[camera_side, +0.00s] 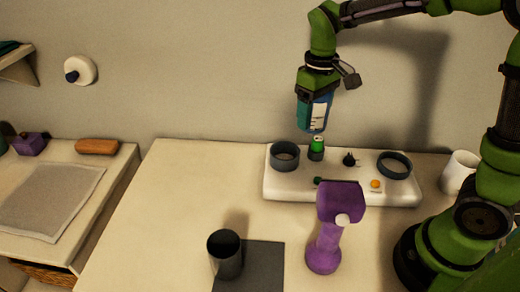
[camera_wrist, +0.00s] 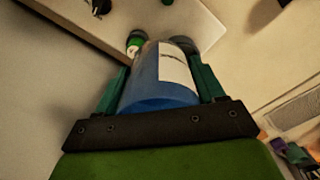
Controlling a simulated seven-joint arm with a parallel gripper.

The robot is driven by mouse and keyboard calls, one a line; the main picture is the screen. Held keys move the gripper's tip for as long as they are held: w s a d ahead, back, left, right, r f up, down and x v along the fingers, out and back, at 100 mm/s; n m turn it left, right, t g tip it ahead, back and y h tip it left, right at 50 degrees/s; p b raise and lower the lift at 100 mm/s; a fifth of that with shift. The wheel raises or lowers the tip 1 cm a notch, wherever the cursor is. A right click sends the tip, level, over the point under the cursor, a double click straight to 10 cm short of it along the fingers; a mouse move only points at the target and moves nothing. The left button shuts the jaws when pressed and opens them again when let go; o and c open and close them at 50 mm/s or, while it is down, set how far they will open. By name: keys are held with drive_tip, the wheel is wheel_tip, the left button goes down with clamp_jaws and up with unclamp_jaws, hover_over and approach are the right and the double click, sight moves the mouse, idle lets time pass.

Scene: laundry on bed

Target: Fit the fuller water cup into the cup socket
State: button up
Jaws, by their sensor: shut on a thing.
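My gripper (camera_side: 313,112) is shut on a blue cup with a white label (camera_side: 316,112), held upright in the air above the back edge of a white board. In the wrist view the blue cup (camera_wrist: 165,80) sits between the two teal fingers. Its water level cannot be made out. The white board (camera_side: 345,196) carries two dark ring sockets, a left ring (camera_side: 275,163) and a right ring (camera_side: 394,173). The held cup is above and right of the left ring in the picture, apart from it. A dark, open cup (camera_side: 226,262) stands on the table at the front.
A green-capped small item (camera_side: 317,146) and a black plug (camera_side: 350,159) stand on the board. A purple drill-like tool (camera_side: 325,245) stands before it. A dark flat mat (camera_side: 262,268) lies beside the dark cup. A white mug (camera_side: 455,175) is at the right. The table's left part is clear.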

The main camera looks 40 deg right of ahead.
drive_tip(key=shift+d+r+m, duration=0.2)
drive_tip(key=shift+d+m, duration=0.1)
drive_tip(key=shift+d, duration=0.5)
drive_tip(key=w+a+f+m, duration=0.1)
drive_tip(key=w+a+f, duration=0.1)
drive_tip(key=w+a, duration=0.3)
drive_tip(key=shift+m, duration=0.4)
drive_tip(key=shift+a+f, duration=0.1)
drive_tip(key=shift+f, duration=0.1)
drive_tip(key=shift+f, duration=2.8)
drive_tip(key=shift+f, duration=1.2)
drive_tip(key=o, duration=1.2)
drive_tip(key=shift+o, duration=0.6)
drive_tip(key=shift+r, duration=0.15)
wheel_tip(320, 180, up, 17)
drive_tip(key=shift+f, duration=0.2)
